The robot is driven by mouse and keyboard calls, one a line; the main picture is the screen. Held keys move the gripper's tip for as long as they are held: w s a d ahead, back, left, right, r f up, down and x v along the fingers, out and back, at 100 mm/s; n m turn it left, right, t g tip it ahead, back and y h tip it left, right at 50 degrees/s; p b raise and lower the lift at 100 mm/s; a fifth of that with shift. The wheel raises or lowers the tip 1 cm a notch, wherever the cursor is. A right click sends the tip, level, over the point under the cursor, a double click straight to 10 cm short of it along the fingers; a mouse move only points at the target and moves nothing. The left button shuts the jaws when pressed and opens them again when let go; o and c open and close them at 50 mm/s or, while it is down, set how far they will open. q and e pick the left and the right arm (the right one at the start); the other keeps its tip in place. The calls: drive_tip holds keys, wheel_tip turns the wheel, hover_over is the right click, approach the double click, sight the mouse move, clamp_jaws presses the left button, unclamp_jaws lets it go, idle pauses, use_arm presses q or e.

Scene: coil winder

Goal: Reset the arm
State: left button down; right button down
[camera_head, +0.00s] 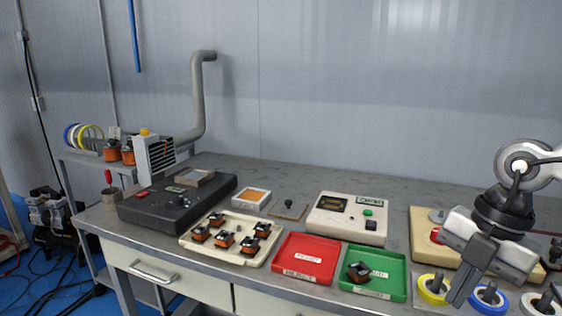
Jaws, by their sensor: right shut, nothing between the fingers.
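My right gripper (468,272) is at the right of the head view, with its fingers pointing down and to the left. It is shut with nothing between the fingers. It hangs above the front right of the workbench, in front of a beige base plate (422,231) that it partly covers. Its fingertips show between a yellow-ringed spool (433,288) and a blue-ringed spool (489,297); I cannot tell how high above them. My left gripper is not in view.
A cream tray (190,246) holds several orange-and-black coils. A red tray (306,259) is empty apart from a label; a green tray (398,284) holds one coil. A black machine (160,204), a cream tester (340,222) and a grey pipe (198,100) stand behind. The bench's back strip is clear.

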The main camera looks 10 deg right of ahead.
drive_tip(key=s+a+f+m+t+y+p, duration=0.15)
drive_tip(key=a+f+m+t, duration=0.25)
drive_tip(key=f+m+t, duration=0.4)
drive_tip(key=w+a+f+m+t+p, duration=0.1)
drive_tip(key=a+f+m+t+p, duration=0.2)
drive_tip(key=f+m+t, duration=0.5)
drive_tip(key=s+a+f+m+g, duration=0.5)
drive_tip(key=a+m, duration=0.1)
drive_tip(key=a, duration=0.3)
drive_tip(key=shift+s+a+f, duration=0.15)
drive_tip(key=shift+s+f, duration=0.15)
drive_tip(key=shift+f, duration=0.1)
